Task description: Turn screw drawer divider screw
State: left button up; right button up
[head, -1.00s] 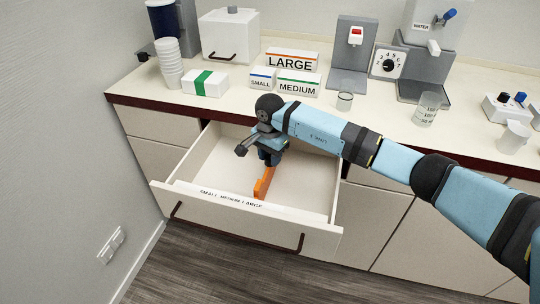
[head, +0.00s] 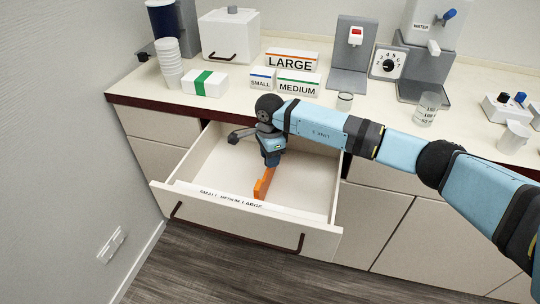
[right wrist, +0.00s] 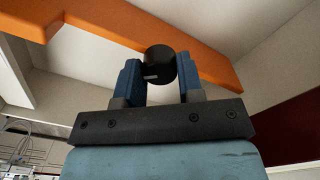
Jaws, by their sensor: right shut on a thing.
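The drawer (head: 278,233) stands open below the counter, with the words SMALL, MEDIUM and LARGE along its front. An orange divider (head: 261,188) is inside it; it crosses the top of the right wrist view (right wrist: 215,62). A round black screw knob (right wrist: 159,58) with a short light mark on its side sits at the divider. My right gripper (head: 271,160) points down into the drawer. In the right wrist view its two blue fingers (right wrist: 159,75) are shut on the knob, one on each side. In the head view the knob is hidden. My left gripper is not in view.
On the counter stand a LARGE box (head: 290,60), a SMALL box (head: 262,79), a MEDIUM box (head: 299,84), a green-striped box (head: 205,83) and stacked cups (head: 170,62). A wall (head: 60,140) is close on the left. The drawer floor is otherwise clear.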

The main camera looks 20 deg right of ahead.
jog(key=m, duration=0.6)
jog(key=shift+p, duration=0.35)
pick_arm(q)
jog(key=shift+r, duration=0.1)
pick_arm(e)
jog(key=shift+m, duration=0.8)
jog(key=o, duration=0.9)
pick_arm(q)
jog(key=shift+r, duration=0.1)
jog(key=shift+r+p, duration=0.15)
jog(key=shift+p, duration=0.3)
pick_arm(e)
notch_tip(320, 180, up, 14)
jog(key=shift+f, duration=0.1)
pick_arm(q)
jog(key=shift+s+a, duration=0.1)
